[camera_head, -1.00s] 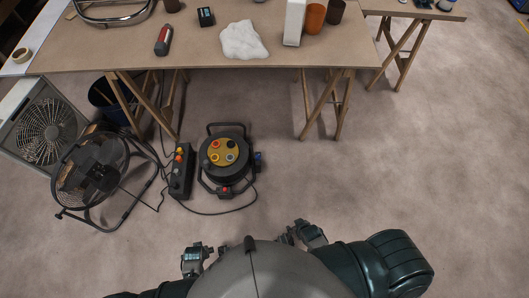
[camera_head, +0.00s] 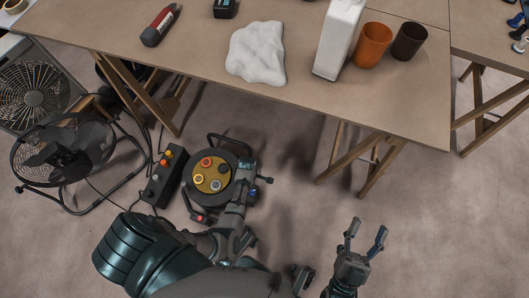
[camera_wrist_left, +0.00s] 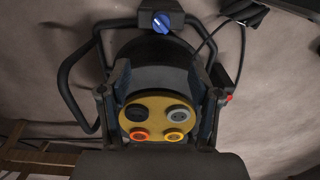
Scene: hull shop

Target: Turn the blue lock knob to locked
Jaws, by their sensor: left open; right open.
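The blue lock knob (camera_wrist_left: 161,22) shows in the left wrist view, on a dark block at the top edge of a black cable reel (camera_wrist_left: 149,50). A pale pointer mark is on its face. In the head view the reel (camera_head: 225,160) stands on the floor, and the knob is small at its right side. My left gripper (camera_head: 245,168) is over the reel's right part in the head view. In the left wrist view its open fingers (camera_wrist_left: 160,66) are on both sides of the yellow socket face, with the knob beyond their tips. My right gripper (camera_head: 367,232) is open and empty over the floor.
A control box (camera_head: 163,176) with coloured buttons stands left of the reel, with a fan (camera_head: 57,160) farther left. Cables lie on the floor. The workbench (camera_head: 200,60) on wooden trestles is behind. Floor at the right is clear.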

